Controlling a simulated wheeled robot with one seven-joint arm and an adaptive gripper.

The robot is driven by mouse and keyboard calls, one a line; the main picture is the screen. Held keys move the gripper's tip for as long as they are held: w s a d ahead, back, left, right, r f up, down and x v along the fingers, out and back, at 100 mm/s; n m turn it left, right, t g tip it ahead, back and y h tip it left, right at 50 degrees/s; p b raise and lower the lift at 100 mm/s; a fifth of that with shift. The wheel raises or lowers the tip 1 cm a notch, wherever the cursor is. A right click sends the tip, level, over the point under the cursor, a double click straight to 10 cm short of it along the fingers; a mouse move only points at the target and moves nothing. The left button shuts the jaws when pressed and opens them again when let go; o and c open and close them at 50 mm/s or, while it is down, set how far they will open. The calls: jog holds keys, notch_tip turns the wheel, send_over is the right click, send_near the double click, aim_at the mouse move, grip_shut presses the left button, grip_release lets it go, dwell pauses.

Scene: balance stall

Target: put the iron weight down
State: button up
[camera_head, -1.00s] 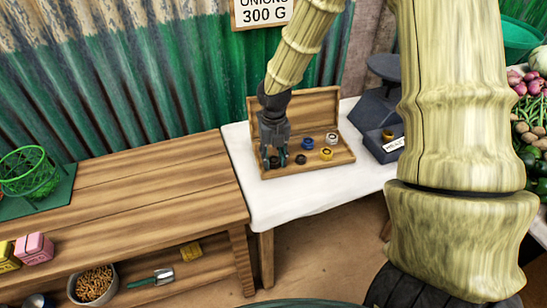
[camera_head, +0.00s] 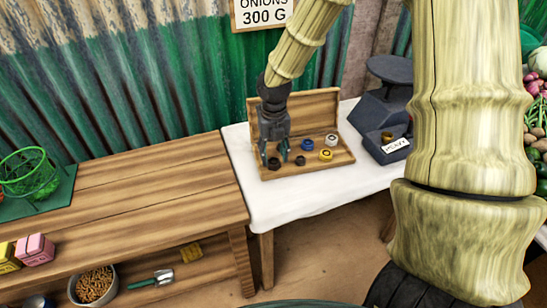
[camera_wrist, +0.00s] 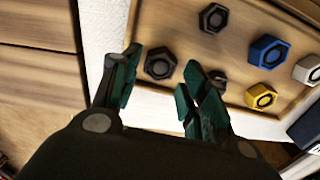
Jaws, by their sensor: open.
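My gripper (camera_head: 274,155) is open over the left end of an open wooden weight box (camera_head: 300,172). A dark six-sided weight (camera_wrist: 160,63), probably the iron one, lies in the box, seen between the spread fingertips in the wrist view. It also shows just below the fingers in the head view (camera_head: 274,164). Another dark weight (camera_wrist: 213,18) and a smaller dark one (camera_wrist: 217,76) lie close by; the right finger is near the smaller one. Which dark weight is iron cannot be told by colour alone.
Blue (camera_head: 307,144), white (camera_head: 331,140) and yellow (camera_head: 326,155) weights lie at the right of the box. The box's raised lid stands behind my gripper. A dark scale (camera_head: 390,108) stands to the right on the white cloth (camera_head: 290,202). A wooden bench (camera_head: 140,195) is on the left.

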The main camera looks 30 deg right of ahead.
aim_at(274, 161)
notch_tip(274, 161, up, 10)
jog(key=shift+f+p, duration=0.2)
jog(key=shift+p, duration=0.25)
